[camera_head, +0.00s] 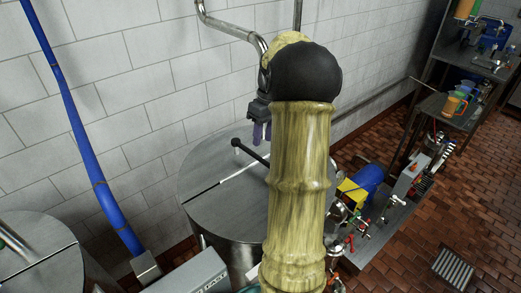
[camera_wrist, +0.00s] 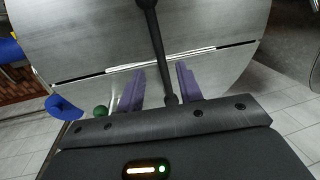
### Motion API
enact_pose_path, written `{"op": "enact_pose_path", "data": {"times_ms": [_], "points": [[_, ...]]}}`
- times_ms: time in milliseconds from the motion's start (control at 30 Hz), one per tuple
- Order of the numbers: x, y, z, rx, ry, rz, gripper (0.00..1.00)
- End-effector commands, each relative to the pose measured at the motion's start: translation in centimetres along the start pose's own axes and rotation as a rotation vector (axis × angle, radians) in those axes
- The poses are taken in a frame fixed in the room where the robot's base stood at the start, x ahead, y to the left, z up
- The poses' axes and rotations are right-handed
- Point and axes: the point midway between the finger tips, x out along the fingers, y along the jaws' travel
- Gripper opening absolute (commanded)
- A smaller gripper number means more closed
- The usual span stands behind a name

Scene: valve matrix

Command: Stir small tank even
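A round steel tank (camera_head: 215,200) stands against the tiled wall, with a slot across its lid; the lid also fills much of the wrist view (camera_wrist: 100,45). A dark stirring rod (camera_head: 250,153) with a black ball end leans above the lid. My gripper (camera_head: 261,136) hangs over the back of the tank, to the right of the ball end. In the wrist view, its purple fingers (camera_wrist: 160,68) are apart, and the rod (camera_wrist: 158,45) shows between them, nearer the right finger. I cannot tell whether the rod lies in the grip depth or beyond it. My arm hides the tank's right side.
A second steel tank (camera_head: 35,255) stands at the lower left. A blue pipe (camera_head: 85,140) slants along the wall. Right of my arm are a blue motor (camera_head: 369,180) and valves on a low bench. Shelves (camera_head: 445,105) with jugs stand farther right. Brick floor (camera_head: 410,255) is open at lower right.

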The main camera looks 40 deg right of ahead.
Motion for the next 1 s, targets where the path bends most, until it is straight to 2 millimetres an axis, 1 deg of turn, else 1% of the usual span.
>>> {"op": "enact_pose_path", "data": {"times_ms": [200, 333, 467, 700, 767, 800, 900, 1000], "points": [[3.7, -0.1, 0.1, 0.0, -0.004, -0.003, 0.36], [5.3, -0.1, 0.0, 0.0, -0.003, -0.002, 0.36], [6.0, -0.1, 0.0, 0.0, -0.001, -0.001, 0.36], [6.1, 0.0, 0.0, 0.0, 0.0, 0.0, 0.36], [6.1, 0.0, 0.0, 0.0, 0.0, 0.0, 0.26], [6.1, 0.0, 0.0, 0.0, 0.0, 0.0, 0.18], [6.1, 0.0, 0.0, 0.0, 0.0, 0.0, 0.0], [6.1, 0.0, 0.0, 0.0, 0.0, 0.0, 0.0]]}}
